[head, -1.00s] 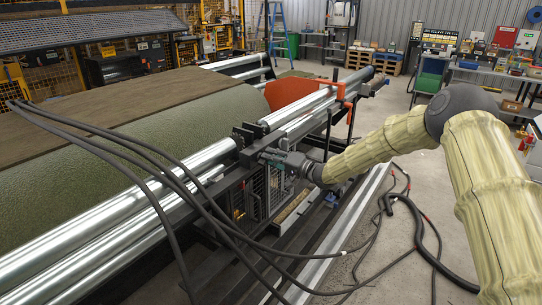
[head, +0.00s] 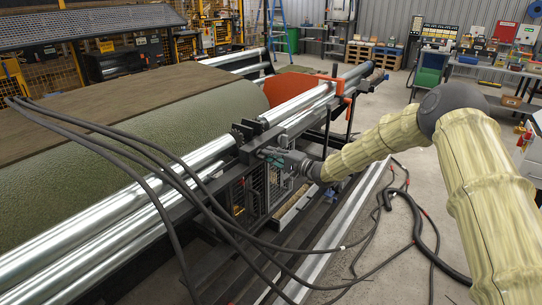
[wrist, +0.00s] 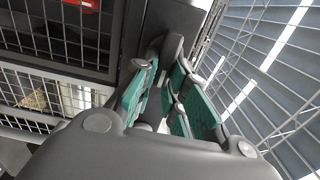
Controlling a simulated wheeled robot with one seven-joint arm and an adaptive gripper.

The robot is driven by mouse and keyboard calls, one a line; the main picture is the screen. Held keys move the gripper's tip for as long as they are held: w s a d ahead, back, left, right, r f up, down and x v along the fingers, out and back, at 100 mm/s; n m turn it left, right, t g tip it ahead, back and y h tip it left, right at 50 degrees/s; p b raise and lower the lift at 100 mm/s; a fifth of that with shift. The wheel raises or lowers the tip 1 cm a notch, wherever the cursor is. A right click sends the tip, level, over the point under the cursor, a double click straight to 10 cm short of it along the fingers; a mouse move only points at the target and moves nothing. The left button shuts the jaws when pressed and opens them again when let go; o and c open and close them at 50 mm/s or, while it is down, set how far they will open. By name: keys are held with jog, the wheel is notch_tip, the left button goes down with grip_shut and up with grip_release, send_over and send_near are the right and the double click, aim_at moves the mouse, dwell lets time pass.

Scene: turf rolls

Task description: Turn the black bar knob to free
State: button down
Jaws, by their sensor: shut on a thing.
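The black bar knob (wrist: 172,46) shows in the wrist view as a dark rounded piece between the far ends of my fingers, against a dark frame post. My gripper (wrist: 164,72), with green-padded fingers, is shut on it. The fingers hide much of the knob, and I cannot tell its turn angle. In the head view my gripper (head: 270,154) reaches from the right to the near side of the machine's dark frame, just below the ends of the metal rollers. The knob is too small and covered to make out there.
A large green turf roll (head: 160,135) lies behind shiny rollers (head: 110,222). Black hoses (head: 215,222) loop over the frame and floor near my gripper. Wire mesh (wrist: 60,45) is left of the knob. An orange bracket (head: 349,86) stands beyond.

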jog(key=shift+f, duration=0.1)
jog(key=c, duration=1.4)
grip_release()
jog(key=shift+c, duration=0.2)
jog(key=v, duration=1.2)
jog(key=shift+s+f, duration=0.1)
